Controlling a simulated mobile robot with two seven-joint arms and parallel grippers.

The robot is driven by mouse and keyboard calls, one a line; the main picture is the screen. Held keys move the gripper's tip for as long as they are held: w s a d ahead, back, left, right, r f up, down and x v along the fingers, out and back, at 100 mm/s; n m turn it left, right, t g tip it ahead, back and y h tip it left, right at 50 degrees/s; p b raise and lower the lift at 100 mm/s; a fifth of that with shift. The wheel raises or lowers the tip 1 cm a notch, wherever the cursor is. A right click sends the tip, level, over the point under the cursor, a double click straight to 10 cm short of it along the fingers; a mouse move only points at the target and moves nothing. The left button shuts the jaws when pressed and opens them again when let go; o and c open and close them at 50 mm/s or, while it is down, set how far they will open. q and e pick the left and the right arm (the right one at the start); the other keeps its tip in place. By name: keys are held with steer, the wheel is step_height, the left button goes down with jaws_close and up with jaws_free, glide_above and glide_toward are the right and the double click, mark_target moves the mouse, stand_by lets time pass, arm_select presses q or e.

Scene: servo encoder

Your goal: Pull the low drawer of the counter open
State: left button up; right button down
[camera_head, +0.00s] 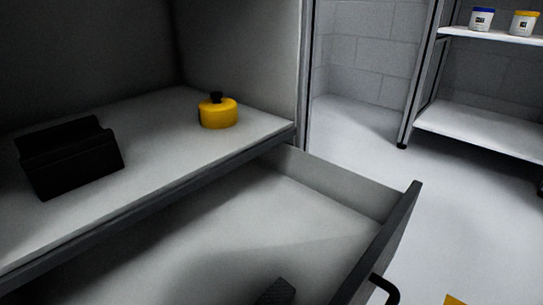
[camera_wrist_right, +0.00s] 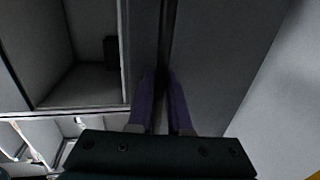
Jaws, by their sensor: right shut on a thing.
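The low drawer (camera_head: 325,215) of the counter (camera_head: 160,170) stands pulled out, with its pale inside showing. Its dark front panel (camera_head: 385,245) carries a black handle (camera_head: 384,288) at the lower edge of the head view. In the right wrist view, my right gripper (camera_wrist_right: 162,88) has its two purple fingers closed around the dark handle bar (camera_wrist_right: 167,45). The open drawer's inside (camera_wrist_right: 85,85) lies left of the fingers there. My right gripper is outside the head view. My left gripper is in neither view.
A black block-like holder (camera_head: 70,158) and a yellow round object with a black knob (camera_head: 218,114) stand on the counter's surface. A dark object (camera_head: 277,292) lies in the drawer. A shelf rack (camera_head: 480,125) with two tubs stands at the back right.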

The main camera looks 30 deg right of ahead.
steer(key=shift+v, duration=0.9)
steer(key=shift+f, duration=0.1)
steer(key=c, duration=0.8)
jaws_free()
steer(key=shift+c, duration=0.2)
steer(key=p+v, duration=0.2)
steer(key=v, duration=0.8)
steer(key=shift+p, duration=0.35)
steer(key=shift+f, duration=0.1)
